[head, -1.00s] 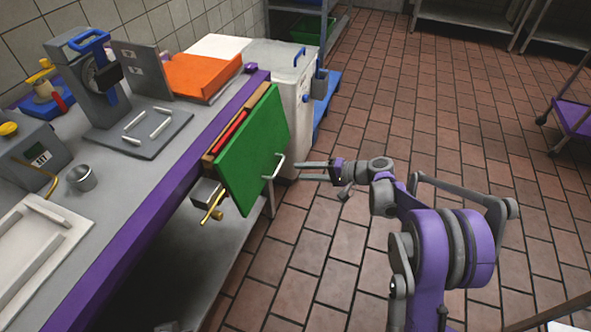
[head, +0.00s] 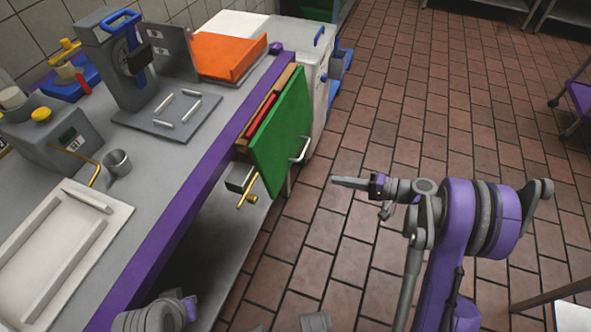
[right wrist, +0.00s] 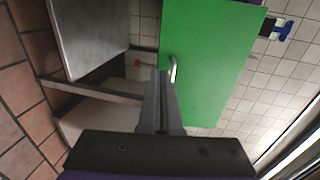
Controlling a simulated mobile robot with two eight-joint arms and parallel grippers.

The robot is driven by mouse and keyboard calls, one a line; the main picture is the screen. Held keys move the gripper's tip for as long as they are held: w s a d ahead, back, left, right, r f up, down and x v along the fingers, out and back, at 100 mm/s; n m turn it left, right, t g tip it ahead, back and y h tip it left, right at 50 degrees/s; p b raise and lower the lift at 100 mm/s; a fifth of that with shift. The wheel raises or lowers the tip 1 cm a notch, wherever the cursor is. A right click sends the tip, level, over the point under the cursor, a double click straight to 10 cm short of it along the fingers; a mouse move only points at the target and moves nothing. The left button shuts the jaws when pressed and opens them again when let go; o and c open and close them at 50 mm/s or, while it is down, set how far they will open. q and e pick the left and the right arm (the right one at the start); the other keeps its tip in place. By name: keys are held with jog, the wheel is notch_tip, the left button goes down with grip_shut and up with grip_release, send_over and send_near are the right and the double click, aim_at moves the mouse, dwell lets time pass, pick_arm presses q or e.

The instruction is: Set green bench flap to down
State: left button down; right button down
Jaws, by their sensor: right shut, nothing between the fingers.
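The green bench flap (head: 284,133) hangs steeply down at the bench's right side, below the purple edge. A pale handle (head: 300,150) stands out from its outer face. My right gripper (head: 336,182) is shut and empty, to the right of the flap and apart from the handle in the head view. In the right wrist view the green flap (right wrist: 208,65) fills the upper middle, and the handle (right wrist: 173,70) shows just beyond the fingertips (right wrist: 157,74). My left gripper cannot be made out; only part of an arm shows at the bottom edge.
The bench (head: 150,215) with its purple edge runs along the left, holding an orange box (head: 225,56), a white tray (head: 52,255) and grey devices. The tiled floor (head: 385,110) to the right is open.

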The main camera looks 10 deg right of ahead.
aim_at(284, 173)
jog(key=b+x, duration=0.2)
jog(key=x, duration=1.1)
jog(key=shift+a, duration=0.3)
jog(key=shift+w+f, duration=0.1)
jog(key=shift+w, duration=0.05)
jog(key=x, duration=0.3)
jog(key=b+x, duration=0.1)
jog(key=x, duration=0.1)
jog(key=shift+d+f, duration=0.1)
jog(key=shift+f, duration=0.2)
jog(key=shift+r, duration=0.1)
